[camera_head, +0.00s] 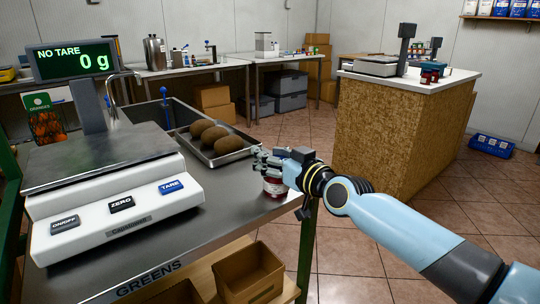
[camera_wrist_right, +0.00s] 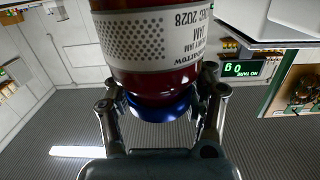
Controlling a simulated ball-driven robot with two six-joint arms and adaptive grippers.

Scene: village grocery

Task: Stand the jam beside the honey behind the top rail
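The jam (camera_head: 273,186) is a small dark red jar with a pale label, at the right edge of the steel counter (camera_head: 225,205). In the right wrist view the jam (camera_wrist_right: 150,50) appears upside down, with its label and blue lid showing. My right gripper (camera_head: 268,160) reaches in from the right at the jar's upper part. Its fingers lie against both sides of the jar near the lid. Whether the jar's base touches the counter is hard to tell. The honey and the top rail cannot be made out. My left gripper is not in view.
A scale (camera_head: 110,185) reading 0 g fills the counter's left. A metal tray (camera_head: 232,149) with brown produce lies behind the jar. A cardboard box (camera_head: 250,275) sits below the counter edge. A wood-fronted counter (camera_head: 385,140) with small jars (camera_head: 428,76) stands at right; open tiled floor lies between.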

